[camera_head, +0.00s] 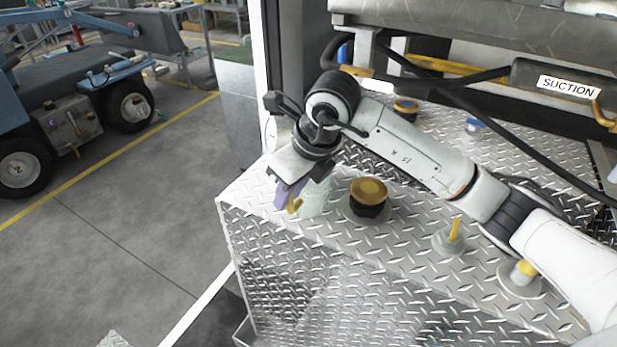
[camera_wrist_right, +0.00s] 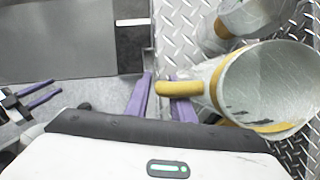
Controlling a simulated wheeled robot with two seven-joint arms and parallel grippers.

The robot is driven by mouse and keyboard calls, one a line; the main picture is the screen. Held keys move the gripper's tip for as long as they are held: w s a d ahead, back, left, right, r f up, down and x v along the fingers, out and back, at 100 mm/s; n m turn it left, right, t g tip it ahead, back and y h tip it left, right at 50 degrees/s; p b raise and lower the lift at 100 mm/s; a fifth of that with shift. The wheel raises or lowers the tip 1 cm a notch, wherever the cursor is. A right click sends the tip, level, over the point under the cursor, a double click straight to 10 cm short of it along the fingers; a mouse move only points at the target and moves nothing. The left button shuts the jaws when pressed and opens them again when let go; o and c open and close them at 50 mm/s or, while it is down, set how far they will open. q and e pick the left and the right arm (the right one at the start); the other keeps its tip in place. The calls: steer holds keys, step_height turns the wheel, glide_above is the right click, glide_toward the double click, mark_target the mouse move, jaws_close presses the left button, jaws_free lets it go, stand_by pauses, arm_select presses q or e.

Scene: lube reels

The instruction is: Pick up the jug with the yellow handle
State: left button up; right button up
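The jug (camera_head: 315,200) with the yellow handle is a pale, see-through vessel near the left edge of the diamond-plate top. In the right wrist view the jug (camera_wrist_right: 262,85) fills the right side, its yellow handle (camera_wrist_right: 180,88) pointing left. My right gripper (camera_head: 287,194) is at the handle. In the wrist view its purple fingers (camera_wrist_right: 162,100) are apart, with the handle's end between them and a gap to the left finger. The handle partly covers the right finger. My left gripper (camera_wrist_right: 45,94) shows at the wrist view's left edge, fingers apart and empty.
A dark cap with a gold top (camera_head: 369,192) stands right of the jug. Funnel-like fittings (camera_head: 450,238) stand farther right. Another pale vessel (camera_wrist_right: 250,17) is beside the jug in the wrist view. Hoses and a suction pipe (camera_head: 560,82) run behind. Open floor lies left.

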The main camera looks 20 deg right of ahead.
steer(key=shift+c, duration=0.5)
jaws_close()
